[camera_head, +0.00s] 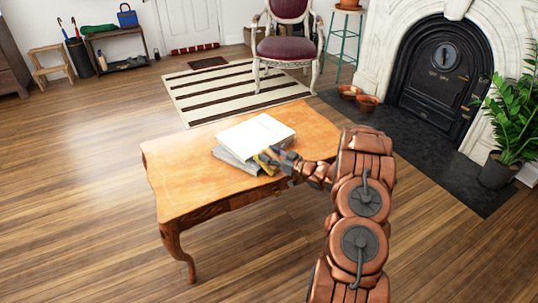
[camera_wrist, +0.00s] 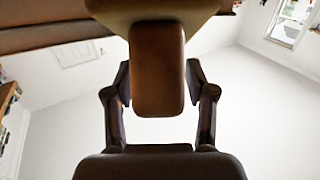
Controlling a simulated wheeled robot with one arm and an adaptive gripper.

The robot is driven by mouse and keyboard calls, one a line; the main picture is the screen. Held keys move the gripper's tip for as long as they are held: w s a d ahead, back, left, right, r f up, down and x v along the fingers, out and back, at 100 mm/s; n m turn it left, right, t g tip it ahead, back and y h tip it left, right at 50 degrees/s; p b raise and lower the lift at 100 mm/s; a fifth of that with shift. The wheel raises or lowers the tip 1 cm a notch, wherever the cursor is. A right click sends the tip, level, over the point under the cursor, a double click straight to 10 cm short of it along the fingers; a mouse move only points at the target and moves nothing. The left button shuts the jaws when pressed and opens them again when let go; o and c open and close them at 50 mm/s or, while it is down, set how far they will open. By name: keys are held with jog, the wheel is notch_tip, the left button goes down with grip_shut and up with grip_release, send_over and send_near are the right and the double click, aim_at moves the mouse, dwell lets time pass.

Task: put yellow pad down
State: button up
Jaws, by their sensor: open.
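A small patch of yellow, likely the yellow pad (camera_head: 263,164), shows at the front edge of the stack on the wooden table (camera_head: 185,175). My gripper (camera_head: 274,158) is at that front edge, close to the yellow patch, and hides part of it. I cannot tell whether they touch. In the wrist view the two fingers of my gripper (camera_wrist: 158,92) stand apart, and the jaws are open. A brown block-like shape shows between them; I cannot tell what it is.
A white book or paper block (camera_head: 256,133) lies on a grey book (camera_head: 232,158) on the table. The table's left part is bare. A chair (camera_head: 287,40) stands on a striped rug (camera_head: 215,90) behind. A potted plant (camera_head: 505,145) stands by the fireplace (camera_head: 440,75) at right.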

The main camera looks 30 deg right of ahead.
aim_at(279, 160)
jog(key=shift+f+b, duration=0.2)
jog(key=shift+b, duration=0.25)
jog(key=v, duration=0.2)
jog(key=p+v, duration=0.1)
jog(key=v, duration=0.4)
jog(key=shift+s+d+f+p, duration=0.1)
jog(key=shift+s+f+p, duration=0.05)
jog(key=shift+f+p, duration=0.2)
jog(key=shift+o, duration=0.5)
jog(key=shift+s+f, duration=0.1)
jog(key=shift+s, duration=0.1)
jog(key=shift+d+f+b, duration=0.1)
jog(key=shift+b, duration=0.7)
jog(key=b, duration=0.3)
jog(key=shift+w+a+r+b, duration=0.5)
jog(key=shift+w+b, duration=0.7)
jog(key=shift+b, duration=0.3)
jog(key=shift+w+a+r+b, duration=0.4)
jog(key=shift+w+a+b, duration=0.15)
jog(key=shift+w+b, duration=0.8)
jog(key=shift+w+a+r+b, duration=0.5)
jog(key=shift+w+b, duration=0.55)
jog(key=shift+b, duration=0.6)
jog(key=shift+c, duration=0.2)
